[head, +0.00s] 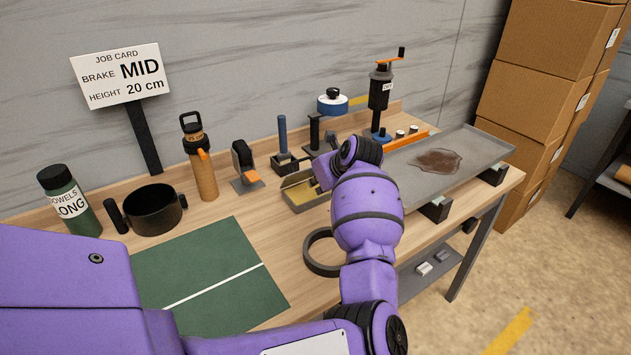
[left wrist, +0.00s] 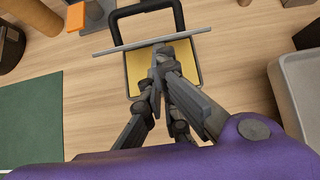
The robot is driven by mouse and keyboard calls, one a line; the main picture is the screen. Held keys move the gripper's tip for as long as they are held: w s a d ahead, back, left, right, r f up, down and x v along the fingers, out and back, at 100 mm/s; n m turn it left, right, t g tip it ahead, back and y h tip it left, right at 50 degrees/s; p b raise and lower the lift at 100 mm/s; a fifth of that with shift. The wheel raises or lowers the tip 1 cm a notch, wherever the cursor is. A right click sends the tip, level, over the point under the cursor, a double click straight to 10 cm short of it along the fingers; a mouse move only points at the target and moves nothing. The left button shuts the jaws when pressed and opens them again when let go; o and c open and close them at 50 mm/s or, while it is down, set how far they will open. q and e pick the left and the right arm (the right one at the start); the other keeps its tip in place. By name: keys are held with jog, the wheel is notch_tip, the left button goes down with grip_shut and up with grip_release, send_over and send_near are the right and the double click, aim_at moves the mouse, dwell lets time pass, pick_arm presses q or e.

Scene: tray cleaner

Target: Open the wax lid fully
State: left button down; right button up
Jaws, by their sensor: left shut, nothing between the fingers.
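The wax tin (head: 307,203) stands on the wooden bench near the middle of the head view, with yellow wax visible inside. In the left wrist view the dark-rimmed tin (left wrist: 127,88) is seen from above. Its lid (left wrist: 112,49) shows there as a thin grey plate, nearly edge-on and slanting across the opening, so it stands raised; its exact angle is unclear. My left gripper (left wrist: 163,52) is shut and empty over the tin, fingertips close to the lid; contact cannot be told. In the head view my left forearm hides part of the tin and the gripper. My right gripper is out of view.
A grey tray (head: 480,150) with a brown stain lies right of the tin. A black ring (head: 308,254) lies in front. A block with a blue handle (head: 283,135) and an orange-footed dispenser (head: 244,165) stand behind and left. A green mat (head: 210,270) covers the front left.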

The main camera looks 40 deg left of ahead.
aim_at(301, 160)
pick_arm(q)
jog(key=shift+w+a+r+g+h+p, duration=0.15)
jog(key=shift+a+r+h+p, duration=0.2)
jog(key=shift+r+p, duration=0.2)
jog(key=shift+w+a+r+g+h+p, duration=0.1)
jog(key=shift+a+r+g+h+p, duration=0.1)
jog(key=shift+r+h+p, duration=0.35)
jog(key=shift+w+a+r+g+h+p, duration=0.25)
jog(key=shift+a+r+h+p, duration=0.15)
jog(key=shift+a+r+h, duration=0.25)
jog(key=shift+w+a+r+g+h, duration=0.1)
jog(key=shift+w+a+g+h, duration=0.05)
jog(key=shift+a+h, duration=0.3)
jog(key=shift+w+a+g+h, duration=0.15)
jog(key=shift+a+h, duration=0.15)
jog(key=shift+a, duration=0.1)
jog(key=shift+w+a+r+b, duration=0.2)
jog(key=shift+a+r+b, duration=0.1)
jog(key=shift+a, duration=0.15)
jog(key=shift+w+a+r+b, duration=0.15)
jog(key=shift+w+a+b, duration=0.1)
jog(key=shift+a, duration=0.55)
jog(key=shift+w+a+r, duration=0.1)
jog(key=shift+r, duration=0.05)
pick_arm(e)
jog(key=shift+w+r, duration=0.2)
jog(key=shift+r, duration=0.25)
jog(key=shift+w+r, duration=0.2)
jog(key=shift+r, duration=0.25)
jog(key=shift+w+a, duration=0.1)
